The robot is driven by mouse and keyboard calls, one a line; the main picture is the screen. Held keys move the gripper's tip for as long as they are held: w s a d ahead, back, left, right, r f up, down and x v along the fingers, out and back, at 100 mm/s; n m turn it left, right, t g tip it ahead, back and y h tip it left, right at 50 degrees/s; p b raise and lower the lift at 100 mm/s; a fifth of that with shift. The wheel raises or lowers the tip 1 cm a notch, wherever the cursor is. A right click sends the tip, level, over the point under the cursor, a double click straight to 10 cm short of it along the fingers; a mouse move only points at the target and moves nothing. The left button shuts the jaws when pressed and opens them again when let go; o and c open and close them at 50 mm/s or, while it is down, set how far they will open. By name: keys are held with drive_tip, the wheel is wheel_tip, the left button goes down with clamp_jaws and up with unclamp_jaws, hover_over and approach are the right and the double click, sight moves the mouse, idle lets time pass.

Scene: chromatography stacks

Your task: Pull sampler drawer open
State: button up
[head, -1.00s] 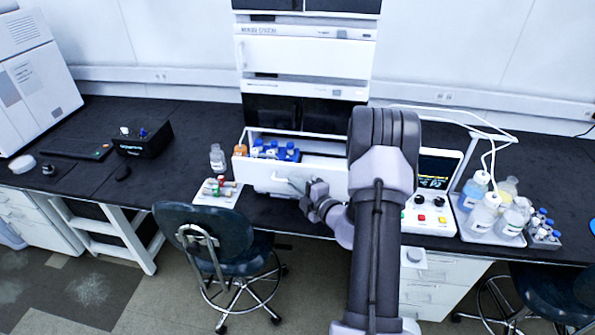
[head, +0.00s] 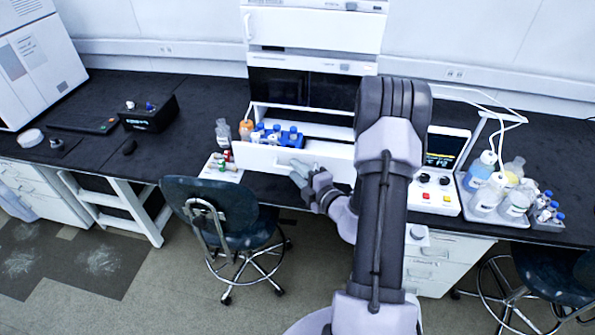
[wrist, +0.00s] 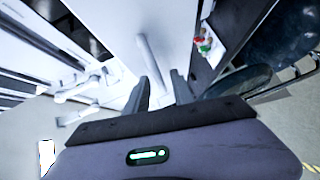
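The sampler drawer (head: 262,157) is the white drawer at the base of the instrument stack. It stands out from the stack, with its inside and blue-capped vials (head: 275,135) showing. My gripper (head: 297,172) is at the front of the drawer, by its handle. In the wrist view the pale handle bar (wrist: 152,62) runs down into the space between the two fingers of my gripper (wrist: 160,88). The fingers are apart, with gaps beside the bar. The head view shows the handle mostly hidden by the fingers.
A dark stool (head: 212,205) stands in front of the bench, left of my gripper. A control box (head: 436,190) and a tray of bottles (head: 485,210) are at the right. A white card with vials (head: 222,168) lies left of the drawer.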

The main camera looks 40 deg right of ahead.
drive_tip(key=s+a+r+p, duration=0.1)
drive_tip(key=s+r, duration=0.1)
drive_tip(key=s, duration=1.5)
drive_tip(key=shift+r+p, duration=0.3)
drive_tip(key=shift+s, duration=0.1)
